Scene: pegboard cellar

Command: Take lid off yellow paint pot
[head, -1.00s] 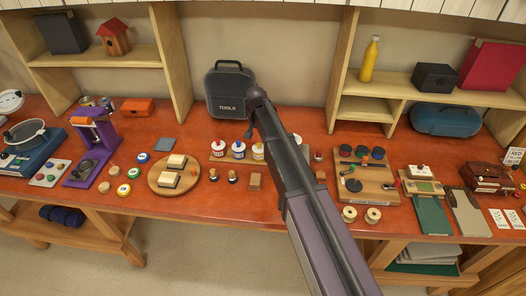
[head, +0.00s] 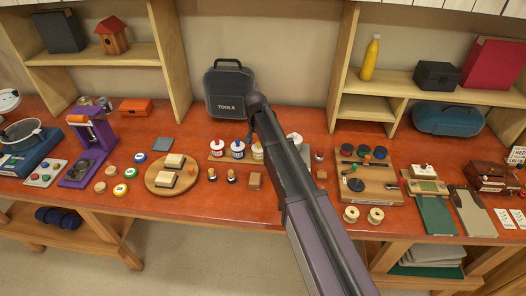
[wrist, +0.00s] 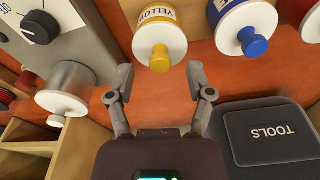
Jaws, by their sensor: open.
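The yellow paint pot (wrist: 158,27) shows in the wrist view, a white pot with a yellow "YELLOW" label and a white lid (wrist: 159,42) with a yellow knob (wrist: 160,59). The lid is on the pot. My gripper (wrist: 160,80) is open and empty, its two fingers spread to either side just short of the knob, not touching it.
The blue pot (head: 238,149) and red pot (head: 217,148) stand close beside it. A dark tool case (head: 230,92) stands behind them. In the wrist view a metal pot with a white lid (wrist: 61,103) and a grey dial panel (wrist: 65,30) are at left.

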